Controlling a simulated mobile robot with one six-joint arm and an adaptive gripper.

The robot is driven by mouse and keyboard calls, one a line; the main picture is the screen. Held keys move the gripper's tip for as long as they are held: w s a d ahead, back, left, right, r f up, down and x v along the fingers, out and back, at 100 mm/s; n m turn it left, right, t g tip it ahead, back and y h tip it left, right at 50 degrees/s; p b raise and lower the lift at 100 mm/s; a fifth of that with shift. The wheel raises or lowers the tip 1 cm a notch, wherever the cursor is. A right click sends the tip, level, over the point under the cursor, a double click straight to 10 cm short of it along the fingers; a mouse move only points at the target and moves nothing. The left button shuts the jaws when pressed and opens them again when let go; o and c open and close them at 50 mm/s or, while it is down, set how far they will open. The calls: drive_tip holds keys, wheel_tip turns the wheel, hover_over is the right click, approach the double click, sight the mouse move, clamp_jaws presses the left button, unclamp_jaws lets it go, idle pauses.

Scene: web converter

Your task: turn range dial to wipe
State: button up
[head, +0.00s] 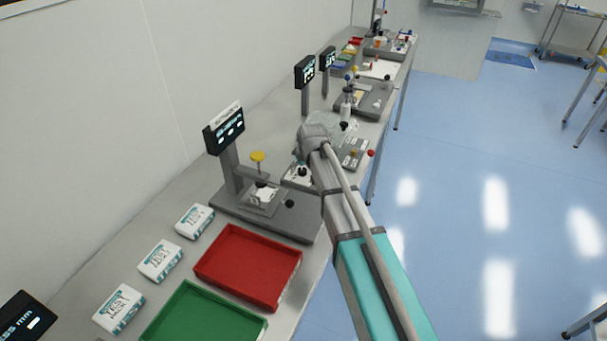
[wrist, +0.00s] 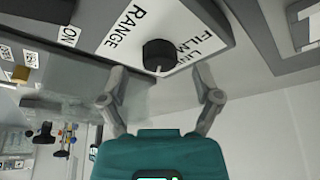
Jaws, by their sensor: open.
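The range dial (wrist: 159,54) is a round black knob with a white pointer mark. It sits on a white label panel (wrist: 120,42) that reads RANGE and FILM, with another word partly hidden by the knob. The pointer is toward the lower edge of the picture; I cannot read WIPE. My gripper (wrist: 160,74) is open, its two grey fingers spread to the left and right of the dial's near side, with nothing between them. I cannot tell whether they touch the panel. In the head view my arm hides the dial and my fingertips.
An ON label (wrist: 68,35) is left of the dial panel. In the head view, a grey stand with a display (head: 226,131), a red tray (head: 247,267) and a green tray (head: 205,315) stand on the bench.

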drive_tip(key=shift+w+a+f+b, duration=0.2)
drive_tip(key=shift+f+b, duration=0.2)
drive_tip(key=shift+f, duration=0.25)
drive_tip(key=shift+c, duration=0.2)
clamp_jaws()
